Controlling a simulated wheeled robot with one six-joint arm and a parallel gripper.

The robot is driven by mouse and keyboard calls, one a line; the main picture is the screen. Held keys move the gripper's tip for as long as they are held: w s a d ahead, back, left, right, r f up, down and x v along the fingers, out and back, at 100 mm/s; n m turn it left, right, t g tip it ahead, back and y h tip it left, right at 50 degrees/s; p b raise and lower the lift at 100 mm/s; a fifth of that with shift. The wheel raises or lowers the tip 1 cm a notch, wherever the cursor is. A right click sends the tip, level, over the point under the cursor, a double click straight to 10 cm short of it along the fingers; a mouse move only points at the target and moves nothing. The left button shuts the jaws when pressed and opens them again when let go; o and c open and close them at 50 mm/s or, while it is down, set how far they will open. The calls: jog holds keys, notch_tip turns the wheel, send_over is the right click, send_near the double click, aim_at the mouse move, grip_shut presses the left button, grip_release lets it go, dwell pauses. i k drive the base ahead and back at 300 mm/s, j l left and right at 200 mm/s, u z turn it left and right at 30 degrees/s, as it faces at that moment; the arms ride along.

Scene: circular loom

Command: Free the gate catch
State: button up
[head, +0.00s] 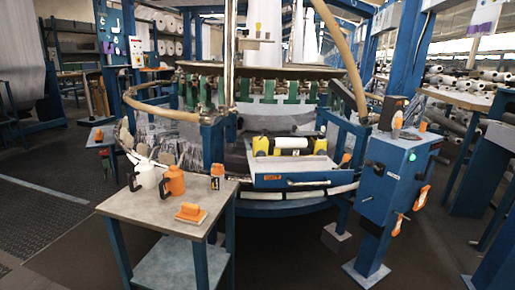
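I cannot single out the gate catch with certainty. Orange-handled parts sit on the blue control post (387,185) at the right: one handle (421,197) on its right side and a lower one (399,225) hanging below it. Another small orange part (346,157) is on the blue frame just left of the post. At the loom's front, a blue drawer-like panel (292,180) carries a pale bar handle (309,183) and an orange label. My gripper is not in view.
A grey-topped table (150,207) stands at the front left, holding a white bottle (145,174), an orange jug (173,182), an orange-topped container (217,177) and an orange-handled tool (191,213). Tan curved rails (344,50) ring the loom. Dark floor lies open at the left and front right.

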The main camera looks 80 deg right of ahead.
aim_at(346, 158)
jog(key=z, duration=3)
